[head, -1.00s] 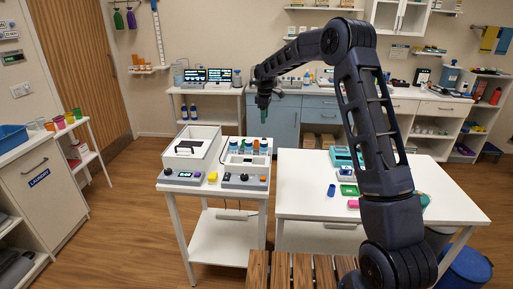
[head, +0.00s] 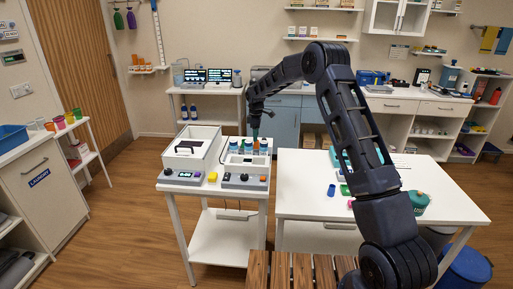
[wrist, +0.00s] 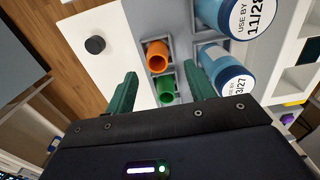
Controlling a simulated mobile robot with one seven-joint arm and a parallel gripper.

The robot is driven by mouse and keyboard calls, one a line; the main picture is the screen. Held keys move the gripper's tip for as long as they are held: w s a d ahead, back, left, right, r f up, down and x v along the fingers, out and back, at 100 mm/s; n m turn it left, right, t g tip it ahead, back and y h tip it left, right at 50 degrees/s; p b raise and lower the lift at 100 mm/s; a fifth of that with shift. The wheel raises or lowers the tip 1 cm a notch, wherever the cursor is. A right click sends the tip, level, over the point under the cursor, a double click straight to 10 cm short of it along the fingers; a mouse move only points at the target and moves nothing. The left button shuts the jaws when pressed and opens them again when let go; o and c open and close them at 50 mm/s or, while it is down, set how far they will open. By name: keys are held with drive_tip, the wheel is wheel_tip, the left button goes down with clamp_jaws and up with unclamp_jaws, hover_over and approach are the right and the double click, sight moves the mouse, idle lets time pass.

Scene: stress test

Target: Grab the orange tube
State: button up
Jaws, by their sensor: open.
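The orange tube (wrist: 157,56) stands in a square slot of a grey rack in the wrist view, its open end facing the camera. A green tube (wrist: 166,90) sits in the adjacent slot, closer to my gripper. My gripper (wrist: 161,69) is open and empty, with green fingers on either side of the tubes in the picture. In the head view my gripper (head: 255,133) is just above the rack. The exact height gap is unclear.
Blue bottles with white labels (wrist: 231,70) stand close to the right finger in the wrist view. A black knob (wrist: 95,45) is on the unit's left. An open white box (head: 193,148) is beside the rack, and a larger white table (head: 300,190) stands to the right.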

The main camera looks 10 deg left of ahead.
sight(256, 145)
wheel_tip(256, 145, down, 5)
drive_tip(key=shift+w+d+r, duration=0.1)
drive_tip(key=shift+w, duration=0.05)
drive_tip(key=c, duration=1)
drive_tip(key=shift+r, duration=0.1)
drive_tip(key=shift+c, duration=0.2)
